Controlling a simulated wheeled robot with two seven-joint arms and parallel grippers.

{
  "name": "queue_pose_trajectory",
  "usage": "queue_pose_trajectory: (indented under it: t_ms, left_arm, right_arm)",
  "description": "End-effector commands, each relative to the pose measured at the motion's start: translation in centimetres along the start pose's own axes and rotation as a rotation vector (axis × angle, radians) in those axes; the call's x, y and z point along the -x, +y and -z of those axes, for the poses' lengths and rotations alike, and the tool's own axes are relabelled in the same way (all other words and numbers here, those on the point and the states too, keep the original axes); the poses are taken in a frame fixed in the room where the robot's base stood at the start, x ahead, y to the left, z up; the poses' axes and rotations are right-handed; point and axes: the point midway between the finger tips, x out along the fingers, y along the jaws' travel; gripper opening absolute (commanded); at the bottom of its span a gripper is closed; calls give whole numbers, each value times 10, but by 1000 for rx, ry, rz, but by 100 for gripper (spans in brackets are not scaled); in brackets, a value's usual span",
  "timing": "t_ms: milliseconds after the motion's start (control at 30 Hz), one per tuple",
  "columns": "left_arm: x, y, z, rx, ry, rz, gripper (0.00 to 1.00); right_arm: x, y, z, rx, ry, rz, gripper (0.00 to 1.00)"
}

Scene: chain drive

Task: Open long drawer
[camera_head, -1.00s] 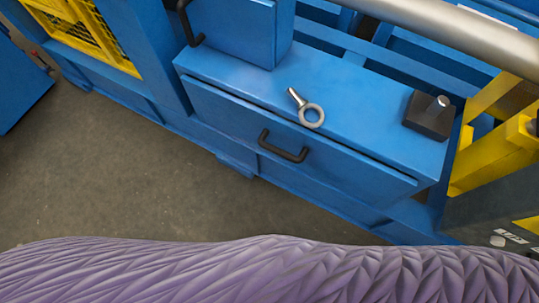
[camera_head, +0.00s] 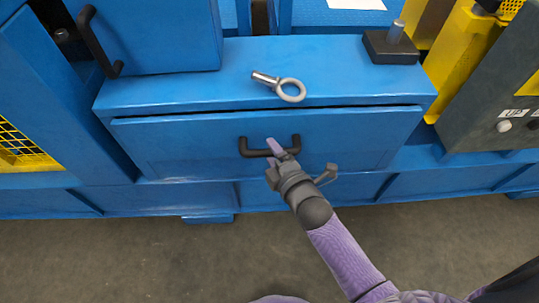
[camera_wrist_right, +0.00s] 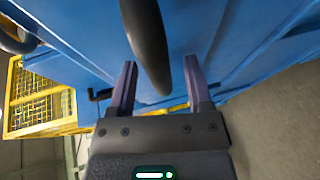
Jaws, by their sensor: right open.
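The long blue drawer (camera_head: 200,145) sits under a blue ledge in the head view, its front almost flush with a thin dark gap along the top. Its black handle (camera_head: 255,152) is at the middle of the front. My right gripper (camera_head: 275,148) is at the right half of the handle. In the right wrist view the open fingers (camera_wrist_right: 158,85) stand on either side of the dark handle bar (camera_wrist_right: 148,45), with space visible on both sides. Whether a finger touches the bar cannot be told. My left gripper is not in view.
An eye bolt (camera_head: 285,88) lies on the ledge above the drawer. A dark block with a metal pin (camera_head: 392,45) stands at the ledge's right end. Another handled blue box (camera_head: 150,40) is at upper left. Yellow parts and a grey panel (camera_head: 490,100) are at right. Floor in front is clear.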

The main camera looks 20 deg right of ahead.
Motion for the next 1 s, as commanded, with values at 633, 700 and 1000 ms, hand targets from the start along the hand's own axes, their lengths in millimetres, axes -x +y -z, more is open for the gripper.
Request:
queue_pose_trajectory:
  t_ms: [633,700,1000]
  left_arm:
    - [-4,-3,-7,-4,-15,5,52]
    - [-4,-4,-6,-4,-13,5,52]
    - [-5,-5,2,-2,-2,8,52]
  right_arm:
    - [-10,0,0,-1,0,1,7]
    - [-10,0,0,-1,0,1,0]
    - [-10,0,0,-1,0,2,0]
